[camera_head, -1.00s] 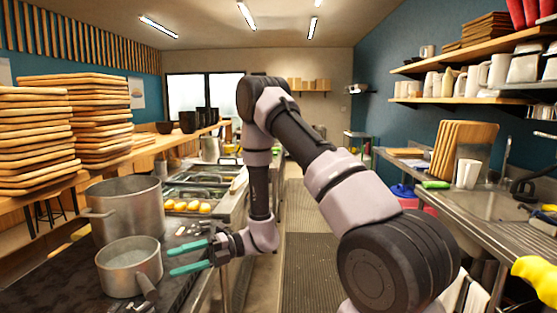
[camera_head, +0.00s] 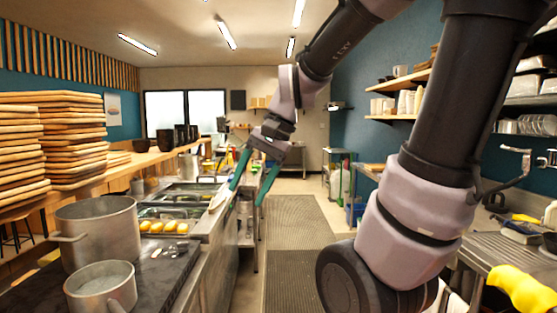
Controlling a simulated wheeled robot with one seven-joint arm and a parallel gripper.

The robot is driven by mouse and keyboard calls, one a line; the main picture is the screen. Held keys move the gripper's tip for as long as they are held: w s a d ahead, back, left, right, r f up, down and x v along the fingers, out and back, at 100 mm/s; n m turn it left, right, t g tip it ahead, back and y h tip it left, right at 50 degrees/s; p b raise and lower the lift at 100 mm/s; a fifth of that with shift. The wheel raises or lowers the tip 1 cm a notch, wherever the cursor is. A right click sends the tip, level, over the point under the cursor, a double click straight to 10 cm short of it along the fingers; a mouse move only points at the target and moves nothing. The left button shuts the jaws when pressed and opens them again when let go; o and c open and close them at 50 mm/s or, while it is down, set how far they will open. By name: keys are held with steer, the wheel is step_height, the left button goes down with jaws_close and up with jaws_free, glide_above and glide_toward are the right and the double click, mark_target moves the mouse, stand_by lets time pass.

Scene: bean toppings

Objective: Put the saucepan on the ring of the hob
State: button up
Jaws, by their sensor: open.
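A small grey metal saucepan (camera_head: 103,288) stands at the lower left on a dark counter, its handle running toward the bottom edge of the picture. A large stock pot (camera_head: 100,232) stands just behind it. I cannot make out the ring of the hob; the dark top (camera_head: 165,272) beside the pots shows no clear ring. My gripper (camera_head: 249,192) is open and empty, its two green fingers apart and pointing down. It is high above the aisle edge of the counter, well to the right of and beyond the saucepan.
Stacks of wooden boards (camera_head: 75,140) stand on the left shelf. Food trays (camera_head: 165,212) sit in the counter beyond the pots. The aisle floor with its dark mat (camera_head: 300,235) is free. A sink counter lies at right, with a yellow object (camera_head: 522,290) near.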

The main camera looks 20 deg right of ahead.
steer(key=s+d+r+n+t+h, duration=0.2)
steer(key=d+r+n+t, duration=0.1)
steer(key=d+r+t, duration=0.1)
steer(key=shift+d+r+n+t+h, duration=0.3)
steer(key=shift+d+r+t, duration=0.1)
steer(key=shift+d+r, duration=0.45)
stand_by(0.8)
